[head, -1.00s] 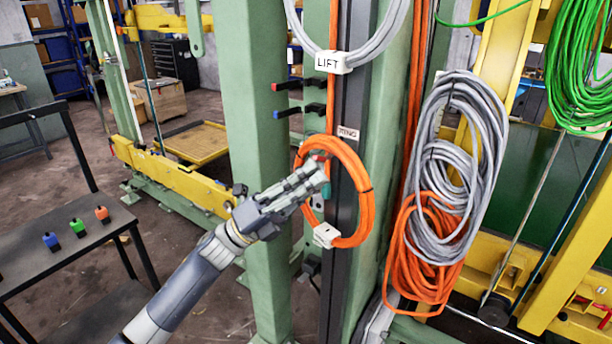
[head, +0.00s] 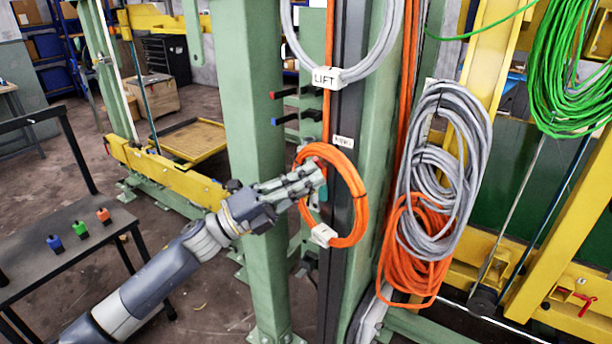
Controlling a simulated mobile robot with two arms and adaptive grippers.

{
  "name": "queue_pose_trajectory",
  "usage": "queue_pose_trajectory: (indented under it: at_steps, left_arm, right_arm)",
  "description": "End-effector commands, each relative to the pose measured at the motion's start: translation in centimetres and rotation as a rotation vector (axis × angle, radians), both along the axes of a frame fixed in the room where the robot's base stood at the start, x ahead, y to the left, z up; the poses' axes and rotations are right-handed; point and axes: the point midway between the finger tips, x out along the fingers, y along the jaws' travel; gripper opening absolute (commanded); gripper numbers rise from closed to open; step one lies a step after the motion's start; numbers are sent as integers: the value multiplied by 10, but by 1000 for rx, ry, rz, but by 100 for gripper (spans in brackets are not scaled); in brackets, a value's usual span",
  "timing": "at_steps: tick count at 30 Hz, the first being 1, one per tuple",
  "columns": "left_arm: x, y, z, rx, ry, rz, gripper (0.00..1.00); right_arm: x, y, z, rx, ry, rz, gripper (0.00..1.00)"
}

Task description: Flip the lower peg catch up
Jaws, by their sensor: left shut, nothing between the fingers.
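An orange cable ring (head: 362,205) with a white tag (head: 323,235) hangs at a dark upright rail in the head view. My left gripper (head: 322,176) reaches in from the left to the upper left of the ring, its fingers shut and empty. A small red part (head: 316,159) shows just above the fingertips and a teal part (head: 323,192) just below them. The fingers hide most of the lower peg and its catch, so I cannot tell how the catch lies or whether they touch it. My right gripper is not in view.
A grey ring with a "LIFT" tag (head: 327,77) hangs above. Red-tipped (head: 284,94) and blue-tipped (head: 286,119) black levers stick out left of the rail. Grey cable coils (head: 478,150) hang to the right. A dark table (head: 75,255) with coloured blocks stands at left.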

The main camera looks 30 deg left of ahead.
Motion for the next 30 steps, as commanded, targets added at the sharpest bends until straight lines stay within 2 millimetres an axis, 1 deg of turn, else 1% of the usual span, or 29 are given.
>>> queue_pose_trajectory:
  at_steps: [3,11,30]
  left_arm:
    - [1,0,3,-2,-2,0,0]
    - [2,0,7,-1,-5,-1,0]
    - [3,0,14,-1,-5,-1,0]
  right_arm:
    - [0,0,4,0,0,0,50]
    - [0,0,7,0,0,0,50]
    - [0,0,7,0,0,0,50]
